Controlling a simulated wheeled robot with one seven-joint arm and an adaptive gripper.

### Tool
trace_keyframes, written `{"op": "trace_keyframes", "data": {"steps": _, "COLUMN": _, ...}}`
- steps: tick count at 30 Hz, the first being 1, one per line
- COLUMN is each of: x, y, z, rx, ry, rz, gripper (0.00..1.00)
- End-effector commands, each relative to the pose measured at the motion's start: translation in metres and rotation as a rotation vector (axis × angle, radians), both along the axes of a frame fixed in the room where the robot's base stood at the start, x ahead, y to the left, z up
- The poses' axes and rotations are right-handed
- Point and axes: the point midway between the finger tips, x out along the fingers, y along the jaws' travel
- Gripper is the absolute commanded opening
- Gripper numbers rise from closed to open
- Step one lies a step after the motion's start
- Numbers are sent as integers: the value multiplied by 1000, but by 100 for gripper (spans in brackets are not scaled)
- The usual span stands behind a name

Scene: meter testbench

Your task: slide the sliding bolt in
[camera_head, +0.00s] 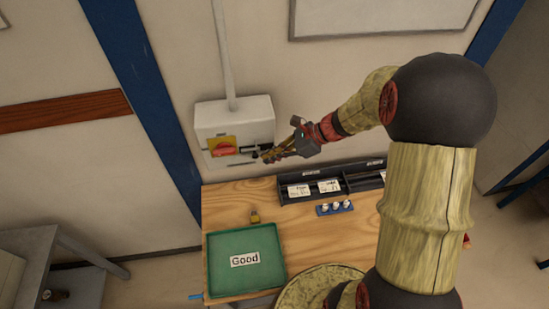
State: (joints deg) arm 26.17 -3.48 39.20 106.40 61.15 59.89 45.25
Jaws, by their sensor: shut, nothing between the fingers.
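A pale box (234,111) is fixed to the wall above the back left of the bench. Its front carries a red rotary switch on a yellow plate (221,146). Right of that plate is a dark bar-like fitting (249,149), and a thin dark strip (240,163) shows below it. Which of these is the sliding bolt I cannot tell at this size. My gripper (263,157) is shut and empty, reaching in from the right with its tips close to the right end of the dark fitting. Whether they touch it I cannot tell.
The wooden bench (228,199) stands below the box. A green tray labelled "Good" (220,270) lies at its front left, with a small yellow padlock-like item (254,216) behind it. A black bin (296,182) and a blue rack (324,210) stand at the back. A conduit (222,50) runs up the wall.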

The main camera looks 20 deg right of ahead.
Motion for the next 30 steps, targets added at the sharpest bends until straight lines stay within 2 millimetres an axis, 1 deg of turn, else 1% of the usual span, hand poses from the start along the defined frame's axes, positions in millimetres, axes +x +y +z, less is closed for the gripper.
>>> {"op": "trace_keyframes", "data": {"steps": 5, "x": 0, "y": 0, "z": 0, "rx": 0, "ry": 0, "rz": 0, "gripper": 0}}
{"op": "trace_keyframes", "data": {"steps": 8, "x": 1, "y": 5, "z": 0, "rx": 0, "ry": -1, "rz": 1, "gripper": 0}}
{"op": "trace_keyframes", "data": {"steps": 15, "x": 7, "y": 37, "z": 0, "rx": 0, "ry": -2, "rz": 3, "gripper": 0}}
{"op": "trace_keyframes", "data": {"steps": 17, "x": 8, "y": 40, "z": 0, "rx": -1, "ry": -1, "rz": 3, "gripper": 0}}
{"op": "trace_keyframes", "data": {"steps": 30, "x": 8, "y": 37, "z": -1, "rx": 0, "ry": 0, "rz": 0, "gripper": 0}}
